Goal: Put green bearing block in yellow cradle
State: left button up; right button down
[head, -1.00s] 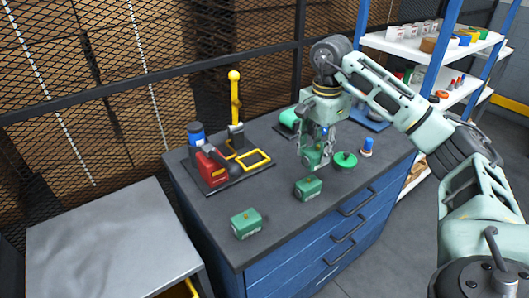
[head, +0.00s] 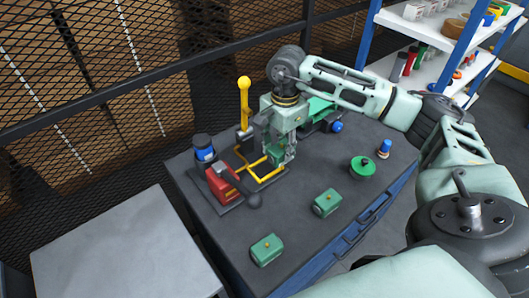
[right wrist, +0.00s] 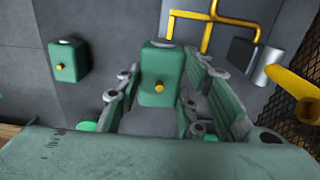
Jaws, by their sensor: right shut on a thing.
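A green bearing block with a yellow knob (right wrist: 160,75) sits between the fingers of my right gripper (head: 278,157). In the head view it is partly hidden by the fingers. The yellow cradle (head: 267,179), a frame on a dark base, lies just below and beside the gripper. Its yellow bars also show at the top of the right wrist view (right wrist: 190,15). I cannot tell whether the held block touches the cradle. Two more green blocks with yellow knobs, a nearer one (head: 267,249) and a farther one (head: 327,202), stand on the worktop. My left gripper is out of view.
A red device (head: 221,183) and a dark-and-blue part (head: 204,150) stand left of the cradle. A yellow-knobbed lever (head: 244,95) rises behind it. A green round piece (head: 362,167) and a blue-topped peg (head: 384,149) stand at right. The worktop's front left (head: 225,230) is clear.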

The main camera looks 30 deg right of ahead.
jog(key=w+f, duration=0.1)
jog(key=w+a+f+p, duration=0.1)
jog(key=w, duration=0.1)
jog(key=w+a, duration=0.1)
jog(key=shift+w+a+f, duration=0.2)
jog(key=shift+a+f, duration=0.05)
jog(key=shift+f, duration=0.3)
notch_tip(320, 180, down, 3)
jog(key=shift+f+p, duration=0.1)
jog(key=shift+p, duration=1)
jog(key=shift+f, duration=0.45)
jog(key=c, duration=1.6)
grip_release()
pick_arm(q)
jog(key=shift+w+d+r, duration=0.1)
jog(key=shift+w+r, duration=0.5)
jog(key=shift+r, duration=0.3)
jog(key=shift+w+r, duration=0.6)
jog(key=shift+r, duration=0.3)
pick_arm(e)
jog(key=o, duration=0.4)
jog(key=shift+s, duration=0.1)
